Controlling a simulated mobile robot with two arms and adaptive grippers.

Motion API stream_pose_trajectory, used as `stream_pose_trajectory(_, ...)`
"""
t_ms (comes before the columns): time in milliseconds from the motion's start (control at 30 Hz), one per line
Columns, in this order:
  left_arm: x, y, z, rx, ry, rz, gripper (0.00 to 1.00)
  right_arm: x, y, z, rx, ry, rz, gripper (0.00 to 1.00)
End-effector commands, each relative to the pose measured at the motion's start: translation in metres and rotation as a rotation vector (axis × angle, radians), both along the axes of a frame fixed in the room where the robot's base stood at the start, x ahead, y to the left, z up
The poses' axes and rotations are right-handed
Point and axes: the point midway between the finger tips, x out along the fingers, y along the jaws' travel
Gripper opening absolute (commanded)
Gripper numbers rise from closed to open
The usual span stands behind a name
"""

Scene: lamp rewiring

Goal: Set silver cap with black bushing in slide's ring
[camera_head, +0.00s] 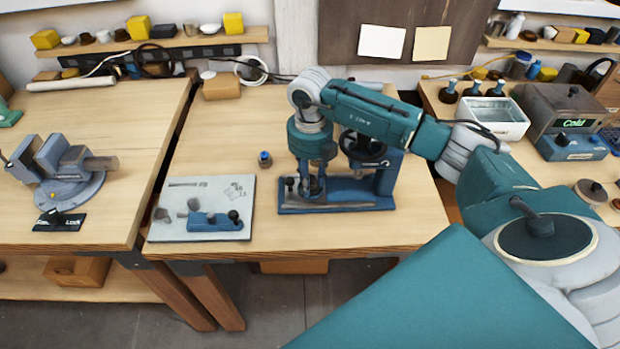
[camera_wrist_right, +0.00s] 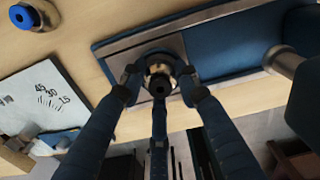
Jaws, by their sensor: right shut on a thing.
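My right gripper (camera_head: 311,188) reaches down over the left end of the blue press fixture (camera_head: 375,183). In the right wrist view the gripper (camera_wrist_right: 160,80) has its fingers closed around a round silver cap with a black bushing (camera_wrist_right: 160,85) at its centre. The cap is over the grey slide (camera_wrist_right: 118,58) on the blue base. The slide's ring is hidden under the cap and fingers, so I cannot tell whether the cap is seated in it or just above it. My left gripper is not in view.
A small silver piece with a blue centre (camera_head: 265,160) stands left of the fixture. A light board (camera_head: 176,232) with a blue tool lies at the front left. A grey vise (camera_head: 65,175) is on the left bench.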

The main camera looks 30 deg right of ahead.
Motion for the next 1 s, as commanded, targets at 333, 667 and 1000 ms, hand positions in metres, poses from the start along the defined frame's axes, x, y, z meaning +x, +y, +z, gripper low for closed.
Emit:
stream_pose_trajectory(333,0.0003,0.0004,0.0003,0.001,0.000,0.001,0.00,0.0001,-0.0002,0.0005,0.000,0.000,0.000,0.02)
stream_pose_trajectory(667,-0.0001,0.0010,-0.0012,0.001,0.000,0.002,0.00,0.0002,-0.0001,-0.0012,0.000,-0.001,0.000,0.33)
stream_pose_trajectory(1000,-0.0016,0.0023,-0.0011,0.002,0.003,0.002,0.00,-0.0002,0.0000,-0.0014,0.000,0.000,0.000,0.53)
